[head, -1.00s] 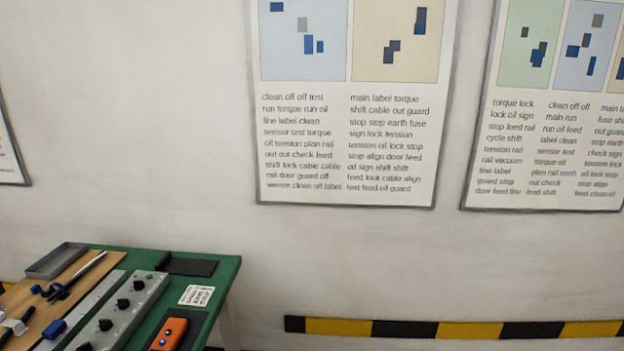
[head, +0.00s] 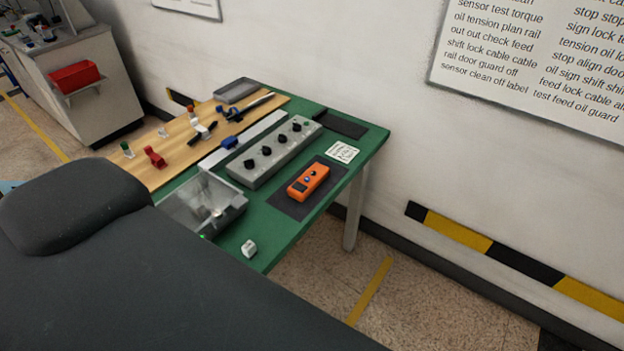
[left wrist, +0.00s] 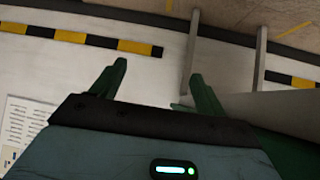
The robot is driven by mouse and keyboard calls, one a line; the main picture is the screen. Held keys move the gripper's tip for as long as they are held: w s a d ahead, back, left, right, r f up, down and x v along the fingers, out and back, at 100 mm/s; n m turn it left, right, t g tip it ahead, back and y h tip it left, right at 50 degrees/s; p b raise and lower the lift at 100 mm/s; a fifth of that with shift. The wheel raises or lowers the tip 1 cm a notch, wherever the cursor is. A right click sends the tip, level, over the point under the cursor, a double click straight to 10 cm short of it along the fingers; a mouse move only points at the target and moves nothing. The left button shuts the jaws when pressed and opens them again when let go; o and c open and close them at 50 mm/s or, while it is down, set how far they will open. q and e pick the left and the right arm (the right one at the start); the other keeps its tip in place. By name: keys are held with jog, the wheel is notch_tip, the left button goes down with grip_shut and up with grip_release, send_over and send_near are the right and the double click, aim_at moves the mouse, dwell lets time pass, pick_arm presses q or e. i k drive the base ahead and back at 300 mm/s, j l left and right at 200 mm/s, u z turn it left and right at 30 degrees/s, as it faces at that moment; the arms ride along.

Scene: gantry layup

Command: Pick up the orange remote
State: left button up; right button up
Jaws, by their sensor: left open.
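The orange remote (head: 308,182) lies on a dark mat (head: 289,205) near the right edge of the green table (head: 376,141) in the head view. It has a dark screen and a blue button, and nothing covers it. My left gripper (left wrist: 160,80) shows in the left wrist view with its two green fingers spread and nothing between them. It faces the wall and floor strip, and the remote is not in that view. No gripper shows in the head view, only a large dark part of my own body at lower left.
Beside the remote are a grey control box with black knobs (head: 268,153), a clear bin (head: 190,200), a white label (head: 342,151) and a small white switch (head: 249,247). A wooden board (head: 160,137) holds several small parts. A table leg (head: 355,212) stands near the wall.

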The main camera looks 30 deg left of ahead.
aim_at(300, 190)
jog(key=i+l, duration=0.25)
jog(key=i, duration=0.25)
jog(key=i+l, duration=0.25)
jog(key=i, duration=0.25)
jog(key=i+l, duration=0.25)
jog(key=i, duration=0.2)
jog(key=i+l, duration=0.25)
jog(key=i, duration=0.25)
jog(key=u, duration=2.85)
